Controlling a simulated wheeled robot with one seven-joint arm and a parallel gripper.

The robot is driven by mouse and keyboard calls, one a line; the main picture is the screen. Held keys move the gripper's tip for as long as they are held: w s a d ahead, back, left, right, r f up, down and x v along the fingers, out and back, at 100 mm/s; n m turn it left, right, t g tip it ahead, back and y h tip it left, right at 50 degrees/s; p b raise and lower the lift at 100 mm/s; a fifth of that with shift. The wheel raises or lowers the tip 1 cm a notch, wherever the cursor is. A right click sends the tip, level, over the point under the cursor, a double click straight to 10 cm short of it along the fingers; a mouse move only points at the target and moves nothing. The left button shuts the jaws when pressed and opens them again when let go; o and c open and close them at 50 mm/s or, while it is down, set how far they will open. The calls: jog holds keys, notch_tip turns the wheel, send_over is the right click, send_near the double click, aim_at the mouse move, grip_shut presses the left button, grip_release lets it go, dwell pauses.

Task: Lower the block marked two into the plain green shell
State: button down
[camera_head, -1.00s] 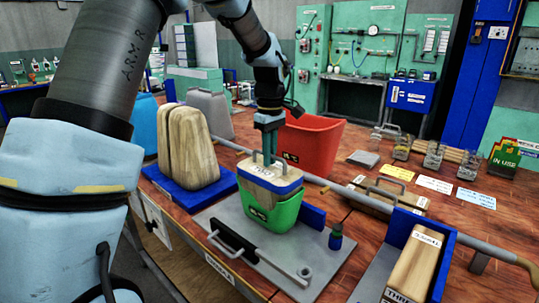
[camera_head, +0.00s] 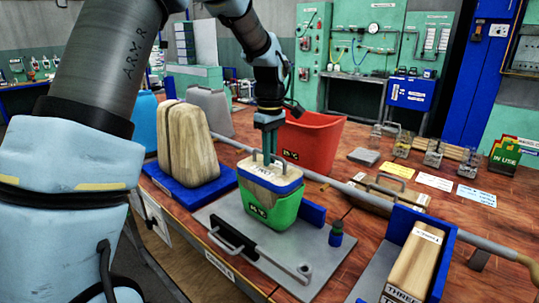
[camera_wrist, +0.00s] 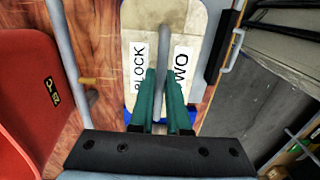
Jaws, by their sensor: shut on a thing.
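The block marked two (camera_head: 268,176) is pale wood with a blue band and a grey handle. Its BLOCK and TWO labels face up in the wrist view (camera_wrist: 139,40). My gripper (camera_head: 268,144) is above it, shut on the handle (camera_wrist: 160,95); the fingers show green in the wrist view. The block is upright, with its lower part inside the green shell (camera_head: 283,214). The blue band shows at about the shell's rim, and some wood shows below the band at the front. The shell stands on a grey plate; its inside is hidden by the block.
The grey base plate (camera_head: 285,245) carries a black bar with a handle (camera_head: 235,238) in front. A split wooden form (camera_head: 187,145) stands left, a red shell (camera_head: 312,143) behind, and block three (camera_head: 416,262) in a blue holder at right. A grey rail crosses behind.

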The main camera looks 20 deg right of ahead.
jog(key=shift+f, duration=0.1)
jog(key=c, duration=0.8)
grip_release()
notch_tip(320, 180, up, 11)
jog(key=shift+f+b, duration=0.1)
jog(key=shift+b, duration=1)
jog(key=a+f+m, duration=0.1)
jog(key=a+f, duration=0.2)
jog(key=a, duration=0.3)
jog(key=s+a+f+m, duration=0.1)
jog(key=a+f, duration=0.2)
jog(key=a, duration=0.4)
jog(key=a+f+m, duration=0.1)
jog(key=a+f, duration=0.2)
jog(key=a, duration=0.3)
jog(key=s+a+f+m, duration=0.1)
jog(key=s+a+f, duration=0.1)
jog(key=s+a, duration=0.1)
jog(key=s+a+f+m+t, duration=0.1)
jog(key=s+a+f, duration=0.1)
jog(key=a, duration=0.3)
jog(key=s+a+f+m, duration=0.1)
jog(key=s+a+f, duration=0.1)
jog(key=s+a, duration=0.2)
jog(key=shift+s+a+m+t, duration=0.25)
jog(key=shift+s+m+t, duration=0.05)
